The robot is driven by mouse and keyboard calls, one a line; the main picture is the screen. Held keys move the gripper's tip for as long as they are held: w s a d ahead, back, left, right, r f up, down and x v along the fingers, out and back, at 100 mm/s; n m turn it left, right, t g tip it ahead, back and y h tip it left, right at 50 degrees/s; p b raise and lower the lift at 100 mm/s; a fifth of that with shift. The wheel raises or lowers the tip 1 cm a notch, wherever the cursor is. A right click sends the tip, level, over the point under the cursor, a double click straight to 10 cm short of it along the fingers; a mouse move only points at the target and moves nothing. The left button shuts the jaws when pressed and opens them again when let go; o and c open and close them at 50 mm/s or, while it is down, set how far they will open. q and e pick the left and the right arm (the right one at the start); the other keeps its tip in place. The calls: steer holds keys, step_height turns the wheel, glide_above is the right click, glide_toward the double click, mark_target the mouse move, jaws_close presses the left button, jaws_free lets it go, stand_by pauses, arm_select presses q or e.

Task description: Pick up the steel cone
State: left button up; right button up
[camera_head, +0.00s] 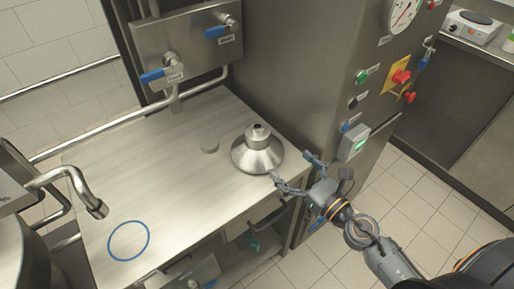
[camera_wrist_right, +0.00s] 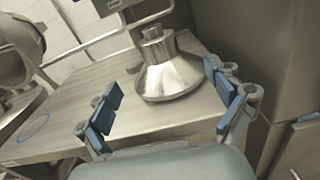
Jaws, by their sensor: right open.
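The steel cone (camera_head: 257,153) is a shiny, wide-based funnel shape with a narrow neck on top. It stands upright on the steel table near its right edge. In the right wrist view the cone (camera_wrist_right: 167,72) is ahead, between the spread fingers and beyond their tips. My right gripper (camera_head: 294,172) is open and empty, just right of the cone at the table's edge. Its blue-padded fingers show in the right wrist view (camera_wrist_right: 163,95). My left gripper is not in view.
A valve panel (camera_head: 190,45) stands behind. A tall steel cabinet (camera_head: 300,75) rises behind and right of the cone. A bent tap (camera_head: 85,195) is at left.

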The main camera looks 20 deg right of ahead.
steer(key=p, duration=0.3)
glide_toward(250, 126)
steer(key=shift+w+d+f+n, duration=0.25)
steer(key=shift+w+f+n, duration=0.15)
steer(key=shift+w+f, duration=0.25)
steer(key=p+x, duration=0.1)
steer(key=x, duration=0.4)
steer(key=shift+w+a+r, duration=0.15)
steer(key=shift+w+a, duration=0.2)
steer(key=shift+w, duration=0.2)
steer(key=shift+s, duration=0.1)
steer(key=shift+c, duration=0.3)
steer(key=c, duration=1.8)
steer(key=shift+c, duration=0.4)
steer(key=shift+r, duration=0.15)
